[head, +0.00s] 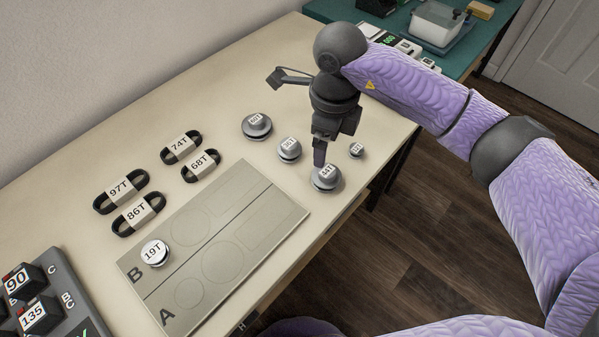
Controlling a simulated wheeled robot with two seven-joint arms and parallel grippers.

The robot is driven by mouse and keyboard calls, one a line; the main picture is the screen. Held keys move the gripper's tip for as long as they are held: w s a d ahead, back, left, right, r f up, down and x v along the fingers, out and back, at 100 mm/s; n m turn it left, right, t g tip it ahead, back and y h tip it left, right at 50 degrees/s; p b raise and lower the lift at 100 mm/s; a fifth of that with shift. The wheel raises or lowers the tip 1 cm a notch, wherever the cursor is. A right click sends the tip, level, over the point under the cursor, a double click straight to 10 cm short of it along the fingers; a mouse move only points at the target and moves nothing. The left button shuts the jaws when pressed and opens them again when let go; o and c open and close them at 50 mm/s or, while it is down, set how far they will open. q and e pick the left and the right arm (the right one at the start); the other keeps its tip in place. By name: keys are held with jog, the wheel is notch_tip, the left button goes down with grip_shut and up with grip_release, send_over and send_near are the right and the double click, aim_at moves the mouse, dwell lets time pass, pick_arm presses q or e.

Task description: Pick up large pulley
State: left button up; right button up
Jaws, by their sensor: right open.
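Several silver pulleys with white number labels stand on the cream table. The widest-looking one (257,126) is at the back, and its label is too small to read surely. A pulley marked 44T (327,181) is near the table's right edge. Two smaller pulleys, one in the middle (289,149) and one at the right (356,150), are close by. My right gripper (319,165) points down right at the 44T pulley, its fingers partly overlapping it in the picture; I cannot tell if they touch. It is open. My left gripper is out of view.
A grey board (285,208) with rows A and B holds a pulley marked 19T (155,252) in row B. Several black belts with labels, such as 97T (121,191), lie left of the pulleys. A dark device (45,300) is at lower left. A teal bench (470,50) stands behind.

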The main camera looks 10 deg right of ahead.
aim_at(329, 171)
jog(key=f+b, duration=0.1)
jog(key=f, duration=0.2)
jog(key=f+b, duration=0.1)
jog(key=f, duration=0.2)
jog(key=d+f+b, duration=0.1)
jog(key=f+b, duration=0.1)
jog(key=f, duration=0.1)
jog(key=shift+s+f, duration=0.3)
jog(key=shift+f, duration=0.25)
jog(key=shift+r, duration=0.2)
jog(key=shift+c, duration=0.3)
jog(key=c, duration=0.7)
jog(key=shift+c, duration=1.2)
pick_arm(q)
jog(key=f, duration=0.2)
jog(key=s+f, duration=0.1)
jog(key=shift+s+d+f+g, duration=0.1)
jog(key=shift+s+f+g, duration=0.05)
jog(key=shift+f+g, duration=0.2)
pick_arm(e)
jog(key=shift+c, duration=0.2)
